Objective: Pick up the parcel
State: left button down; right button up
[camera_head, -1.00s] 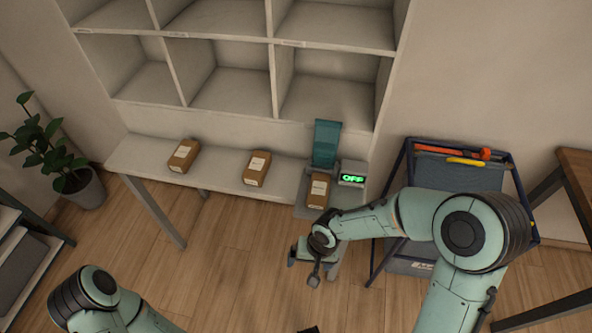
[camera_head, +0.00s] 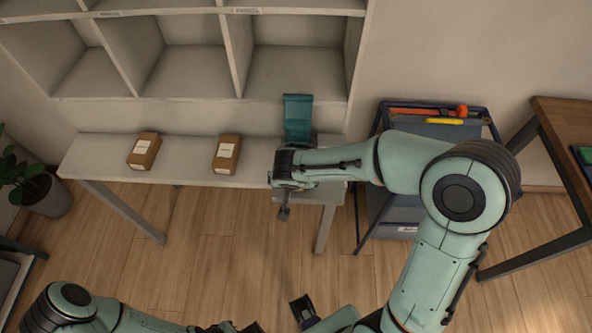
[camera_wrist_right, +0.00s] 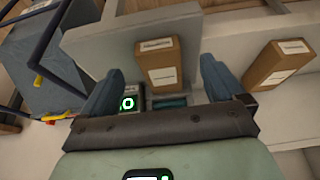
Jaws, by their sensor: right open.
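A brown box parcel with a white label (camera_wrist_right: 160,62) sits on the scale, between and beyond the fingertips of my right gripper (camera_wrist_right: 157,70) in the right wrist view. The fingers are apart and hold nothing. In the head view my right gripper (camera_head: 284,178) is over the scale and hides that parcel. Two more parcels stand on the bench to the left, a middle one (camera_head: 226,154) and a left one (camera_head: 144,150). The middle one also shows in the right wrist view (camera_wrist_right: 279,66). My left gripper is low at the bottom edge, partly cut off and unclear.
A teal upright panel (camera_head: 298,119) stands behind the scale. A green-lit display (camera_wrist_right: 128,103) is beside the parcel, partly covered by a finger. Empty cubbies (camera_head: 185,68) rise behind the bench (camera_head: 185,172). A blue cart (camera_head: 384,150) with tools stands right.

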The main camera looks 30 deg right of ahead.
jog(key=x, duration=0.5)
jog(key=shift+d+f, duration=0.1)
jog(key=shift+d, duration=0.05)
jog(key=c, duration=1.2)
jog(key=shift+s, duration=0.1)
jog(key=shift+c, duration=0.2)
